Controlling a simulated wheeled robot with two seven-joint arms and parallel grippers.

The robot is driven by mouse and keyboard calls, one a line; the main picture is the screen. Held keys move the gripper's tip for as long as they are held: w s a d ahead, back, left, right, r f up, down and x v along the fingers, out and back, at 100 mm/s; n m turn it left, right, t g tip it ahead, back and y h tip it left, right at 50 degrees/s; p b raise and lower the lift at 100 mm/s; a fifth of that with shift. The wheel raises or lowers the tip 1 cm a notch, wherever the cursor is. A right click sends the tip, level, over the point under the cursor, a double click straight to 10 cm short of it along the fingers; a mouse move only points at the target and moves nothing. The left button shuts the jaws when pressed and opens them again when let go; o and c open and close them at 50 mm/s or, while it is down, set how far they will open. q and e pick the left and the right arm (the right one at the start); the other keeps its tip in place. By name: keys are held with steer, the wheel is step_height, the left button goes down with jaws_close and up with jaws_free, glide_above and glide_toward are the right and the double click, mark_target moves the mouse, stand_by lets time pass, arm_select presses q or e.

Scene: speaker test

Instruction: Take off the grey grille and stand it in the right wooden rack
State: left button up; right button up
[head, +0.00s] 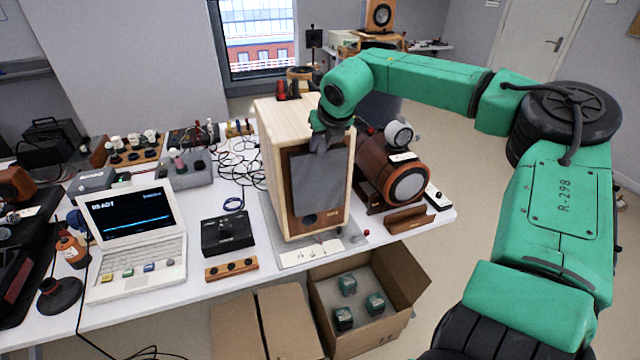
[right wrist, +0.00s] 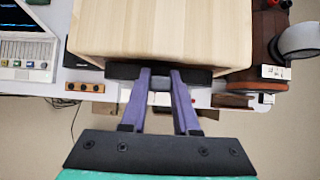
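The grey grille (head: 318,185) is a dark flat panel upright at the front of the pale wooden speaker (head: 272,160). In the right wrist view its top edge (right wrist: 120,71) is a dark strip along the speaker's front. My right gripper (head: 322,138) is at the middle of that top edge. Its two purple fingers (right wrist: 161,78) stand close on either side of a small grey part there and look shut on it. A brown wooden rack (head: 408,221) is at the table's right front edge, with no panel seen in it. My left gripper is out of view.
A brown cylinder (head: 385,172) stands right of the speaker, close to the rack. A white laptop (head: 135,240), black box (head: 227,233) and cables (head: 238,165) lie left. An open cardboard box (head: 385,333) with several small blocks is on the floor below the table front.

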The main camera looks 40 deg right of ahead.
jaws_close()
steer(key=shift+r, duration=0.6)
steer(key=shift+s, duration=0.1)
stand_by(0.6)
steer(key=s+a+b, duration=0.2)
steer(key=s+b, duration=0.4)
steer(key=shift+s+a, duration=0.2)
steer(key=shift+s, duration=0.1)
stand_by(0.8)
